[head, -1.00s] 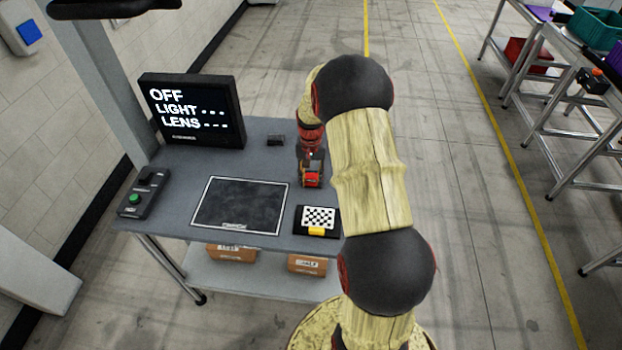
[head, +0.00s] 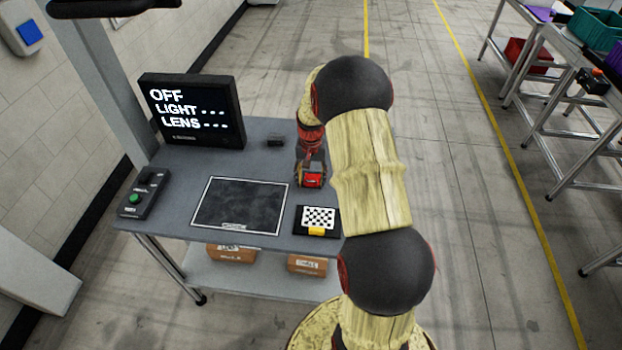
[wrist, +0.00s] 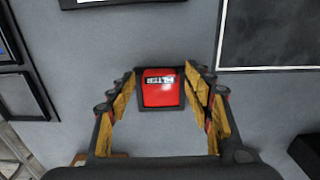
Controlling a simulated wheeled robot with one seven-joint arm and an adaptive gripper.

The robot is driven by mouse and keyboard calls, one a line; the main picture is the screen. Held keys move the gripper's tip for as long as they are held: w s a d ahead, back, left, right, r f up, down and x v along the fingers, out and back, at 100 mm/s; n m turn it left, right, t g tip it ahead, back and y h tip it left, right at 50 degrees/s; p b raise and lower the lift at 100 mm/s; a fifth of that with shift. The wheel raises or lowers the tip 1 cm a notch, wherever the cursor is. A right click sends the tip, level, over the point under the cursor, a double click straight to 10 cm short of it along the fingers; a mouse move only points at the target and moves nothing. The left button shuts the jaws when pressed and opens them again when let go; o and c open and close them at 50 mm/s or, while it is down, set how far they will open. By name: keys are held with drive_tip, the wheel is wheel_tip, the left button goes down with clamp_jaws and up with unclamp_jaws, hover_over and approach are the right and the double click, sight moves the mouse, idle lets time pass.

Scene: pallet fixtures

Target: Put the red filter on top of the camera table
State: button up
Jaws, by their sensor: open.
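The red filter (wrist: 162,92) is a small red block in a dark frame with a white label that reads like "FILTER". In the wrist view it stands on the grey camera table (wrist: 95,55), between the tips of my gripper (wrist: 160,85). My gripper is open, with one yellow-and-black finger on each side of the filter and small gaps showing. In the head view the red filter (head: 312,180) is on the right part of the table (head: 180,170), under my gripper (head: 311,170), partly hidden by it.
A black framed mat (head: 240,205) lies mid-table. A monitor (head: 190,110) reading "OFF LIGHT LENS" stands behind. A green-button box (head: 145,193) is at the left, and a small black block (head: 276,141) at the back.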

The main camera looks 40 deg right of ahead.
sight(311, 181)
wheel_tip(311, 181, up, 12)
drive_tip(key=p, duration=0.2)
drive_tip(key=a+r+n+t, duration=0.1)
drive_tip(key=a+r+n, duration=0.1)
drive_tip(key=a+r, duration=0.75)
drive_tip(key=s+a+r+n+t, duration=0.25)
drive_tip(key=s+a+r, duration=0.25)
drive_tip(key=s+a, duration=0.25)
drive_tip(key=s+a+r+n+t, duration=0.1)
drive_tip(key=s+a+r+n, duration=0.2)
drive_tip(key=s+a+r, duration=0.4)
drive_tip(key=s+a+f+n+t, duration=0.1)
drive_tip(key=s+a+n, duration=0.1)
drive_tip(key=s+a, duration=0.4)
drive_tip(key=shift+s+a+f, duration=0.2)
drive_tip(key=shift+s, duration=0.2)
drive_tip(key=shift+f+n+b, duration=0.1)
drive_tip(key=shift+n+b, duration=0.15)
drive_tip(key=shift+b, duration=0.05)
